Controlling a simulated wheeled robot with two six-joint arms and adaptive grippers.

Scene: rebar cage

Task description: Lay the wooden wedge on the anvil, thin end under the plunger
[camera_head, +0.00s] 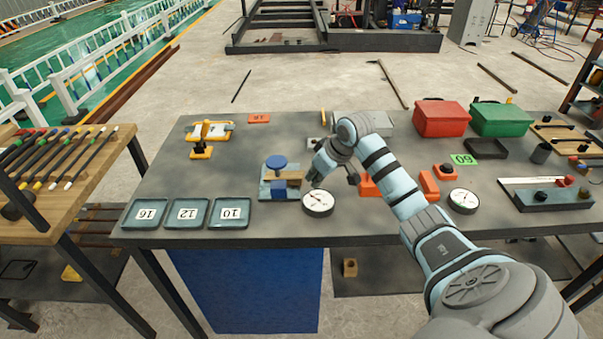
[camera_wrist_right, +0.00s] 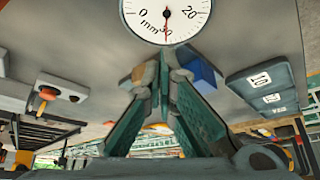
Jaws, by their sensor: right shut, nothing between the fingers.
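The wooden wedge (camera_head: 292,176) is a small brown piece at the right side of the blue test stand (camera_head: 279,191). The stand has a round blue plunger knob (camera_head: 276,162) on top. The wedge seems to rest on the stand's anvil; its thin end and the contact under the plunger are too small to tell. My right gripper (camera_head: 316,178) is just right of the wedge, apart from it, shut and empty. In the right wrist view the gripper's tips (camera_wrist_right: 166,70) meet with nothing between them, and a tan piece and a blue part show behind them. My left gripper is out of view.
A round dial gauge (camera_head: 318,203) lies close in front of the right gripper. Numbered trays (camera_head: 188,227) lie at the left front. Orange blocks (camera_head: 429,186), a second dial (camera_head: 464,201), and red (camera_head: 440,119) and green (camera_head: 499,119) boxes stand to the right.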

